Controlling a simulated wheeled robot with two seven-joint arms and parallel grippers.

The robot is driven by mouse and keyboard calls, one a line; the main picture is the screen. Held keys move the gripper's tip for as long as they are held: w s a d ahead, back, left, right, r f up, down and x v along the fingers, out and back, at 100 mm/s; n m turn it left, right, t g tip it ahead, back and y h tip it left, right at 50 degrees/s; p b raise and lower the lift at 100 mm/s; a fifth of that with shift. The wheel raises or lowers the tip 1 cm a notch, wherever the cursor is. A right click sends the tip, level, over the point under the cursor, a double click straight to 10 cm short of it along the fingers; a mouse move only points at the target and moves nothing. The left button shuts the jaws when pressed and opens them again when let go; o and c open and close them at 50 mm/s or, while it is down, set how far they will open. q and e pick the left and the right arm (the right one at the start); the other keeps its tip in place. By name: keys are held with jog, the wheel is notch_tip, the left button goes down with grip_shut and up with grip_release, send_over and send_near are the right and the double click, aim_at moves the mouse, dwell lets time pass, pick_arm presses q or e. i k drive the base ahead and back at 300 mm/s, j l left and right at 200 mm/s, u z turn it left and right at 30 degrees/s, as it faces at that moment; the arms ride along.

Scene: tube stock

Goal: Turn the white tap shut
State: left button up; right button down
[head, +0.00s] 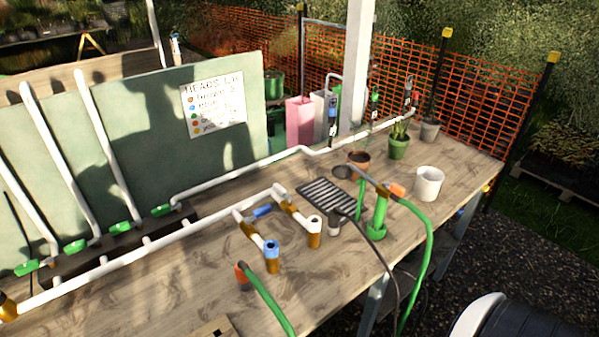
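A brass-coloured outlet with a white collar (314,222) stands at the end of a short branch of the white pipe, near the middle of the table. It looks like the white tap, but I cannot make out a separate handle or whether it is open. Beside it, to the left, is a similar outlet with a blue collar (271,248). A blue lever (262,210) lies between the two branches. Several green levers (122,228) sit on the upright pipes at the left. Neither of my grippers is in view.
The wooden table (340,275) also holds a black grate (328,196), a white pot (429,183), a potted plant (398,147) and a green fitting (378,217). A green hose (427,250) runs over the front edge. A sign (213,105) hangs behind.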

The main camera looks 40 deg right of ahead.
aim_at(277, 187)
jog(key=l+z, duration=0.15)
jog(key=z, duration=0.85)
